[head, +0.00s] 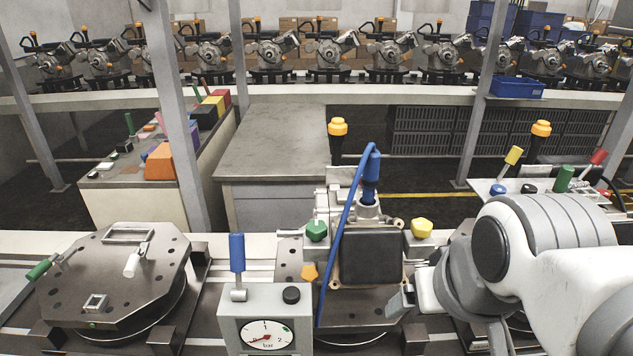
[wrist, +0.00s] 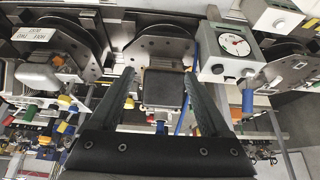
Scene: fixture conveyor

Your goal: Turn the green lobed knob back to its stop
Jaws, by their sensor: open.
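The green lobed knob (head: 316,231) sits at the upper left of the fixture with the dark square block (head: 368,258). A yellow lobed knob (head: 422,228) is on the block's right side, and an orange one (head: 309,272) is at its lower left. My gripper (head: 405,298) is at the block's lower right, apart from the green knob and partly hidden by my wrist. In the wrist view my gripper (wrist: 161,75) is open, its fingers framing the block with nothing held. I cannot make out the green knob in that view.
A gauge box (head: 264,325) with a blue-handled lever (head: 237,254) stands left of the fixture. A blue hose (head: 345,210) arches over the fixture's left side from a blue fitting (head: 371,175). A round-based plate fixture (head: 115,275) is farther left. The grey cabinet top (head: 270,140) behind is clear.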

